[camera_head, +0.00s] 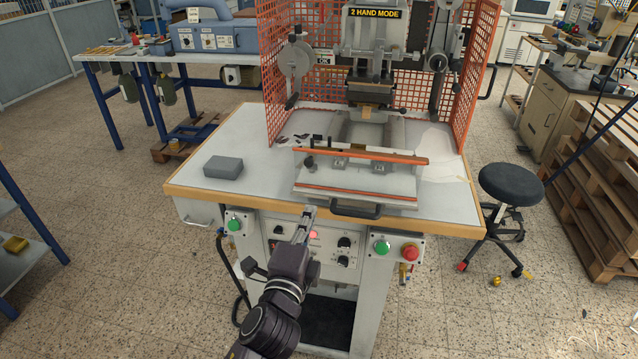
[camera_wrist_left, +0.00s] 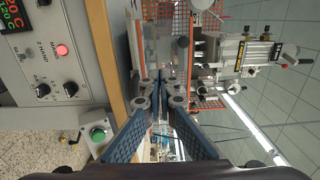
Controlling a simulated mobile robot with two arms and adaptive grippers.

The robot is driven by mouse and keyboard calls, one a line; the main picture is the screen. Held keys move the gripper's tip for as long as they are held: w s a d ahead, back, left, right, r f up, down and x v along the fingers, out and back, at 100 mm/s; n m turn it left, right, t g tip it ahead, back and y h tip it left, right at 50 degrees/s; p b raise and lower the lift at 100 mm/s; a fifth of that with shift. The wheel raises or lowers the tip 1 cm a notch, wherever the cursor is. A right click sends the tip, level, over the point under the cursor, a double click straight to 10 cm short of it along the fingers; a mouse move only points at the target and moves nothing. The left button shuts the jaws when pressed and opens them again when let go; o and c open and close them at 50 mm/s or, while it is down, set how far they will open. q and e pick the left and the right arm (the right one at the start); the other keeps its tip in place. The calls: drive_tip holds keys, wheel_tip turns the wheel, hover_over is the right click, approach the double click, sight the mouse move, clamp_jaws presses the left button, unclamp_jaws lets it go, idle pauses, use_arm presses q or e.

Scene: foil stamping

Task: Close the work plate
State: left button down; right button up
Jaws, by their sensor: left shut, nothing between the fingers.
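The work plate (camera_head: 350,183) is a pale metal plate with orange strips, pulled out toward the front edge of the machine table. Its black bar handle (camera_head: 356,211) is at its front edge. My left gripper (camera_head: 309,212) is in front of the table's edge, just left of the handle in the head view, and whether it touches anything is unclear. It is shut and empty; its blue fingers meet in the left wrist view (camera_wrist_left: 159,98). My right gripper is not in view.
The stamping press (camera_head: 375,50) stands behind the plate between orange mesh guards (camera_head: 272,70). A grey block (camera_head: 223,167) lies on the table's left. Green (camera_head: 382,247) and red (camera_head: 410,253) buttons are on the front. A black stool (camera_head: 511,184) stands at right.

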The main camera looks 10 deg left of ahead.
use_arm(q)
drive_tip(key=p, duration=0.2)
approach(322, 175)
drive_tip(key=w, duration=0.5)
drive_tip(key=shift+w+d, duration=0.1)
drive_tip(key=shift+w, duration=0.9)
